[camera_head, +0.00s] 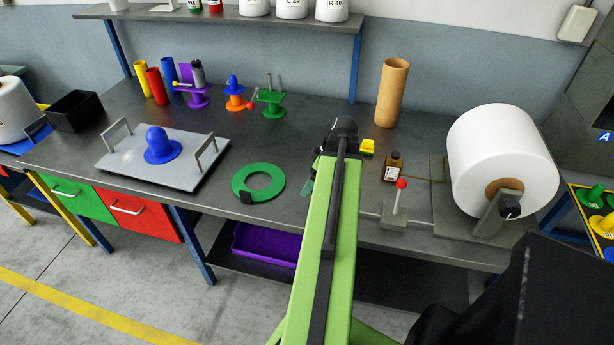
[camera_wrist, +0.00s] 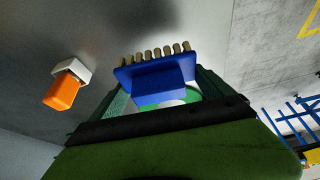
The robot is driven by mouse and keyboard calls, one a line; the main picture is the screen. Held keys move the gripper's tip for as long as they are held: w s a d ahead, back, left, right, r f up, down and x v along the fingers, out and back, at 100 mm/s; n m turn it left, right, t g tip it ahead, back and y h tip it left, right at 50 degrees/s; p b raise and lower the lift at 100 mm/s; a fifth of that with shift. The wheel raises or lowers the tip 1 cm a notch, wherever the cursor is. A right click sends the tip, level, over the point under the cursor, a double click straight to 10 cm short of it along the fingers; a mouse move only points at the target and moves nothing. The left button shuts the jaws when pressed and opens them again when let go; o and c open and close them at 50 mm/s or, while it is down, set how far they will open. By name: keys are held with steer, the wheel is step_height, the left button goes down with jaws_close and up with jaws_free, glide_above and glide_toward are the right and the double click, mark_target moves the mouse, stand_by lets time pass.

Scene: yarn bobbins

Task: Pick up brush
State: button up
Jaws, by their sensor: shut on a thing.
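The brush (camera_wrist: 160,80) is a blue block with a row of tan bristles along one edge. In the wrist view it sits between the two green fingers of my gripper (camera_wrist: 158,92), which is shut on it. In the head view my green arm covers most of the gripper, and only a bit of a green finger (camera_head: 308,186) shows to its left. The brush cannot be made out there. The wrist view does not show clearly whether the brush touches the table.
A green ring (camera_head: 260,182) lies left of my arm. A grey plate with handles (camera_head: 190,172) carries a blue bobbin piece. Bobbins stand at the back.

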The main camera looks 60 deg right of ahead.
steer(key=s+d+r+p, duration=0.4)
steer(key=s+r, duration=0.1)
steer(key=s, duration=0.3)
steer(key=shift+s+d+r+p, duration=0.2)
steer(key=shift+s+r+p, duration=0.1)
steer(key=o, duration=0.9)
steer(key=c, duration=0.5)
steer(key=shift+c, duration=0.9)
steer(key=shift+s, duration=0.1)
